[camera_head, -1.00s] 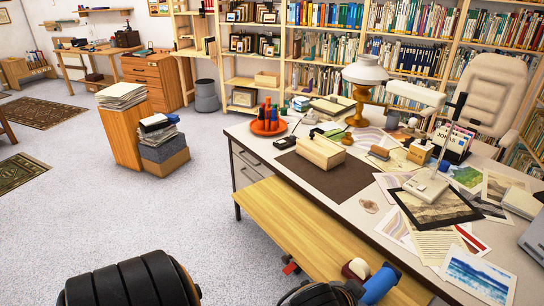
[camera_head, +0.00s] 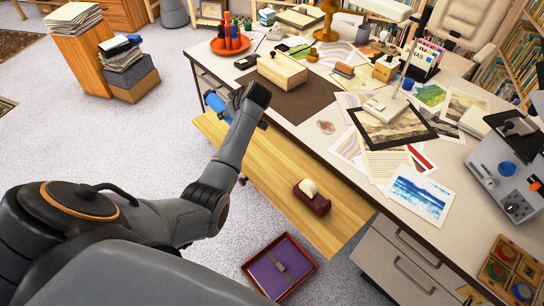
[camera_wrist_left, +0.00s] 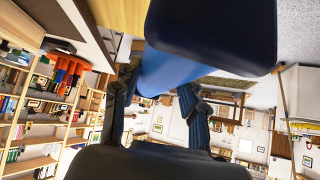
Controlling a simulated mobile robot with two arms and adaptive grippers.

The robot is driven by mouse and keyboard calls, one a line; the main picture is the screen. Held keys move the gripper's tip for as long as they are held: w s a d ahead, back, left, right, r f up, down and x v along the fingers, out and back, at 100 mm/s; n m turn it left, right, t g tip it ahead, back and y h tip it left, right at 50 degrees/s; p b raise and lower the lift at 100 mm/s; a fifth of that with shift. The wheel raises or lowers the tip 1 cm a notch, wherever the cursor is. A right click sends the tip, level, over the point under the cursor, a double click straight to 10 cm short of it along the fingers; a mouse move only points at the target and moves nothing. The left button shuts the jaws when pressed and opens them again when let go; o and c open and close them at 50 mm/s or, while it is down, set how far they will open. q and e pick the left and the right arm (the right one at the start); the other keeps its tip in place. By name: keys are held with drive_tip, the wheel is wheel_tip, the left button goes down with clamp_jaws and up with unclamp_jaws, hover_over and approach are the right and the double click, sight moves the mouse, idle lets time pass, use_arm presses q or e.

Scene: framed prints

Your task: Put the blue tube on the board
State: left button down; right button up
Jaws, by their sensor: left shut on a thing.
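The blue tube (camera_head: 218,107) is at the far left end of the long light wooden board (camera_head: 275,172), in front of the desk. My left gripper (camera_head: 229,106) is shut on the tube; the forearm hides part of that grip in the head view. I cannot tell whether the tube touches the board or is above it. In the left wrist view the tube (camera_wrist_left: 172,68) lies between the two dark fingers, with a strip of the board (camera_wrist_left: 118,14) at the top. My right gripper is not in view.
A dark red tape dispenser (camera_head: 311,198) stands on the board's near part. A red tray with purple lining (camera_head: 297,285) is below it. The desk (camera_head: 300,130) holds a wooden box (camera_head: 282,70), prints and a lamp. The board's middle is clear.

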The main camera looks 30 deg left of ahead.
use_arm(q)
drive_tip(key=shift+w+d+f+b, duration=0.1)
drive_tip(key=shift+d+f+b, duration=0.3)
drive_tip(key=shift+d+f, duration=0.35)
drive_tip(key=d+f+b, duration=0.2)
drive_tip(key=d, duration=0.2)
drive_tip(key=d+f+b, duration=0.2)
drive_tip(key=d+f, duration=0.1)
drive_tip(key=d+f+b, duration=0.3)
drive_tip(key=d, duration=0.1)
drive_tip(key=shift+w+d, duration=0.3)
drive_tip(key=shift+w, duration=0.1)
drive_tip(key=f+b, duration=0.3)
drive_tip(key=b, duration=0.1)
drive_tip(key=shift+d+f, duration=0.3)
drive_tip(key=shift+f, duration=0.1)
drive_tip(key=shift+r, duration=0.1)
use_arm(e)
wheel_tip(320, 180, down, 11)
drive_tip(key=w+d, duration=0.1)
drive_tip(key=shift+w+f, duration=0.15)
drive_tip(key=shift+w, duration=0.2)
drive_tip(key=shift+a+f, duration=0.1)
use_arm(q)
drive_tip(key=c, duration=0.7)
unclamp_jaws()
drive_tip(key=shift+c, duration=0.2)
